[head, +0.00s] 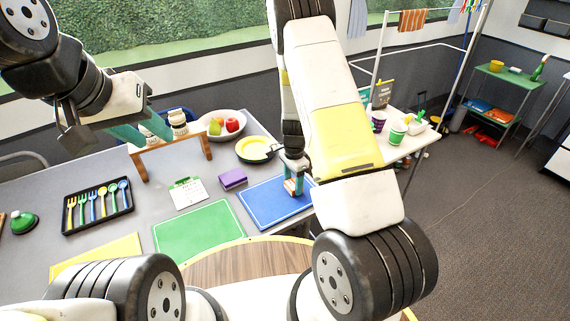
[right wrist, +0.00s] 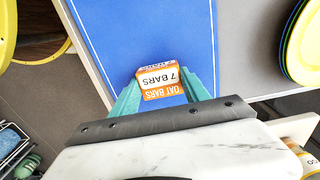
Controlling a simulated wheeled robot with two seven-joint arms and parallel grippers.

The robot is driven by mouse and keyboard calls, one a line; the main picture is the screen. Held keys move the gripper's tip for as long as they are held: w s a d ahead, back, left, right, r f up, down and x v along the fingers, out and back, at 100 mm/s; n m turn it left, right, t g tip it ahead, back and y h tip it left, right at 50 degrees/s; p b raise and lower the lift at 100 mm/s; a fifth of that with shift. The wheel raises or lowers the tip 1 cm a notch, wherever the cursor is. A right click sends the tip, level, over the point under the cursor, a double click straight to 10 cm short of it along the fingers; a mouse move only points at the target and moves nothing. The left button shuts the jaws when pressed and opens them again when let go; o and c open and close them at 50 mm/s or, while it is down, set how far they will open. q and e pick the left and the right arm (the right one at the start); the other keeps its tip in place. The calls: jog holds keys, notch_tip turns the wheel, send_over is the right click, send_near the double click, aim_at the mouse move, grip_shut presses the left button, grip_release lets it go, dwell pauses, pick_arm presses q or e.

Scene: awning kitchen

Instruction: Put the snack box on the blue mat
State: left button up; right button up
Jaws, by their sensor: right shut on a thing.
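The snack box (right wrist: 160,81), orange and white with "OAT BARS" lettering, sits between the teal fingers of my right gripper (right wrist: 166,92). The gripper is shut on it. In the head view the box (head: 291,186) shows small and partly covered by the fingers, over the right part of the blue mat (head: 262,205). The blue mat (right wrist: 120,28) lies behind the box in the right wrist view. I cannot tell whether the box touches the mat. My left gripper (head: 142,132) is open and empty, raised over the back left of the table, away from the box.
A green mat (head: 195,235), a purple block (head: 233,179) and a small calendar (head: 187,193) lie left of the blue mat. A yellow plate (head: 254,149) and a fruit bowl (head: 224,126) stand behind. A black utensil tray (head: 98,208) is far left.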

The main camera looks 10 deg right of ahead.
jog(key=shift+f, duration=0.15)
jog(key=o, duration=1.4)
notch_tip(320, 180, up, 13)
notch_tip(320, 180, up, 19)
jog(key=n+t+y, duration=0.3)
jog(key=n, duration=0.3)
send_over(293, 184)
jog(key=s+a, duration=0.2)
jog(key=s, duration=0.7)
jog(key=s+r+n+t, duration=0.1)
jog(key=s+r+n, duration=0.3)
jog(key=s, duration=0.3)
jog(key=s+r+n+t, duration=0.2)
jog(key=s+r+n, duration=0.2)
jog(key=s, duration=0.4)
jog(key=shift+r+n+h, duration=0.3)
jog(key=shift+r+h, duration=0.1)
jog(key=shift+r, duration=0.15)
